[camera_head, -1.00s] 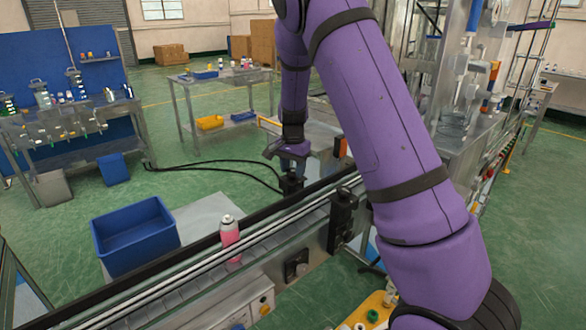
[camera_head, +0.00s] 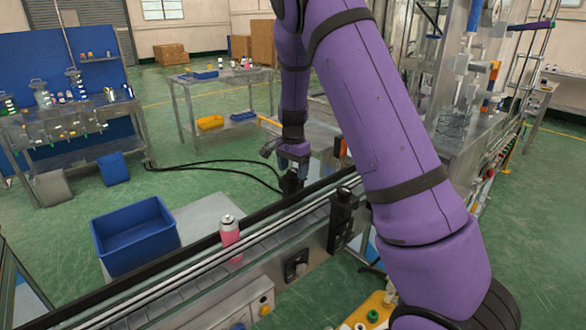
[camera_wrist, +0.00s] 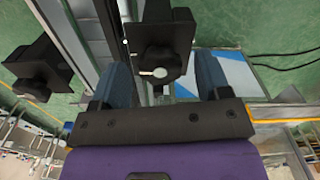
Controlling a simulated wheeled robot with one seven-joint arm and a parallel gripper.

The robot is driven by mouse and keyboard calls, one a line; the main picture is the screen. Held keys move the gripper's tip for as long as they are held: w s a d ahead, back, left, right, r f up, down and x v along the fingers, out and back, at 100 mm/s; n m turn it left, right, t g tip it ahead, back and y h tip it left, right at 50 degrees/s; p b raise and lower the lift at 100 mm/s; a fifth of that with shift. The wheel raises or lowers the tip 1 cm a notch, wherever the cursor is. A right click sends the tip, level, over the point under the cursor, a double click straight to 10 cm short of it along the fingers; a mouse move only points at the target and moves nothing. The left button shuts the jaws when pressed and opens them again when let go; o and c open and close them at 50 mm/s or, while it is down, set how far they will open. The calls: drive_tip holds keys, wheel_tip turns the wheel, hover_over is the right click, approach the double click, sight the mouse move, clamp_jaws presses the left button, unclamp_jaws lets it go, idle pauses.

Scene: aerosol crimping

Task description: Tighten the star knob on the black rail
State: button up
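In the wrist view a black star knob (camera_wrist: 153,60) with a small pale pointer-like piece sits on a black bracket (camera_wrist: 168,18). My gripper (camera_wrist: 163,66) is open, with one blue-grey finger on each side of the knob. I see gaps beside the knob; I cannot tell how deep the fingers reach. In the head view my gripper (camera_head: 293,158) points down just above a black bracket (camera_head: 290,184) at the black rail (camera_head: 192,244); the knob is too small to make out there.
A second black bracket (camera_head: 342,215) stands on the near side of the conveyor; a second knob (camera_wrist: 35,88) shows at left in the wrist view. A pink can (camera_head: 229,238) stands on the conveyor. A blue bin (camera_head: 135,240) is beyond it. Black cables (camera_head: 220,164) run behind the rail.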

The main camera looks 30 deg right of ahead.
sight(293, 170)
wheel_tip(293, 170, up, 11)
idle(0.8)
